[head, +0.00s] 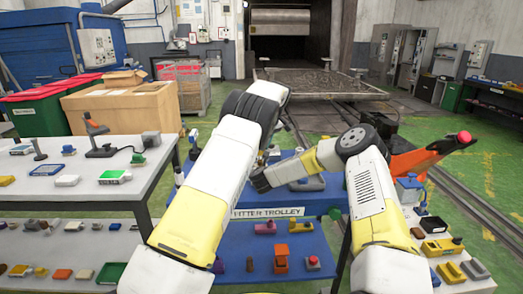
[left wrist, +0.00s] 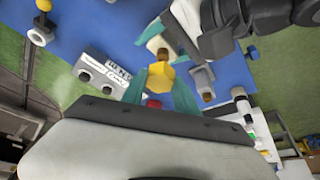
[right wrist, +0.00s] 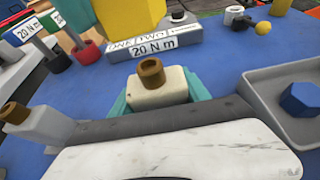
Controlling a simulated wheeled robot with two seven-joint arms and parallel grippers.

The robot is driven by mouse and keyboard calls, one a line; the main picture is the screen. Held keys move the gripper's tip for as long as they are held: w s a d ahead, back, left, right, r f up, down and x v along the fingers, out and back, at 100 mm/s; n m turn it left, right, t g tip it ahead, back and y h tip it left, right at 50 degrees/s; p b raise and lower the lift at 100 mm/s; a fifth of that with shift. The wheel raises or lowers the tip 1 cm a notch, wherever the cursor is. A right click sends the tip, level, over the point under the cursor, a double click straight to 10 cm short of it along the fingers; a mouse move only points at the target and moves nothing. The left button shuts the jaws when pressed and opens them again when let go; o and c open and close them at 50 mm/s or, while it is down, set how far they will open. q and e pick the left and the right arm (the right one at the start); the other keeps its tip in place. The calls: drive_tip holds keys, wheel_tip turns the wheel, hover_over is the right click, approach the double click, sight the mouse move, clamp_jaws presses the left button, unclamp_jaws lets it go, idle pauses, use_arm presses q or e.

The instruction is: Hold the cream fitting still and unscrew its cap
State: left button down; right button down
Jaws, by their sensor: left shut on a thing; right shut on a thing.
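My left gripper (left wrist: 158,90) is shut on a yellow six-sided cap (left wrist: 160,76), between teal fingers. My right gripper (right wrist: 158,98) is shut on the cream fitting (right wrist: 155,92), a block with a brown stub (right wrist: 151,72) standing up from it. The stub is bare in the right wrist view, and the yellow cap (right wrist: 128,15) hangs above and apart from it. The left wrist view also shows the cream fitting (left wrist: 156,43), just beyond the cap. In the head view my arms hide the cap and fitting.
A blue trolley top lies below. A labelled 20 N m block (right wrist: 150,48) stands behind the fitting. A grey tray with a blue hex piece (right wrist: 301,98) is at right. Another block with a brown stub (right wrist: 30,122) is at left. A white table (head: 75,190) stands left.

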use_arm(q)
drive_tip(key=shift+r, duration=1.45)
use_arm(e)
drive_tip(key=shift+c, duration=2.2)
unclamp_jaws()
drive_tip(key=shift+s+r, duration=0.1)
